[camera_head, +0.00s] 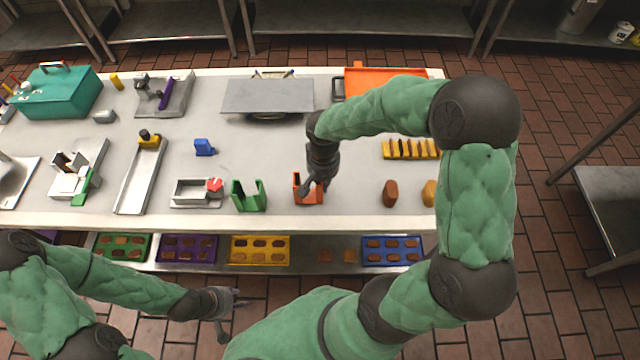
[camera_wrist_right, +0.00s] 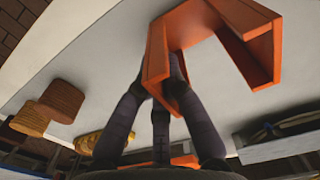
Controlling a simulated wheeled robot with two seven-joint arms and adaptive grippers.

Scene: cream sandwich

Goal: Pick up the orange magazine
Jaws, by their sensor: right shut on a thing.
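The orange magazine (camera_head: 310,199) is a U-shaped holder near the front edge of the table, right of the green magazine (camera_head: 248,198). My right gripper (camera_head: 314,187) reaches down over it and is shut on one of its walls. In the right wrist view the magazine (camera_wrist_right: 198,27) spreads above the fingers (camera_wrist_right: 172,92), which pinch its wall. I cannot tell whether its base touches the table. My left gripper (camera_head: 232,315) is open and empty, low in front of the table.
Two brown pieces (camera_head: 390,193) stand to the right, with a yellow rack (camera_head: 411,149) behind them. A small grey tray (camera_head: 195,196) with a red part is to the left. Colored trays of biscuits, one yellow (camera_head: 260,262), sit on the shelf below.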

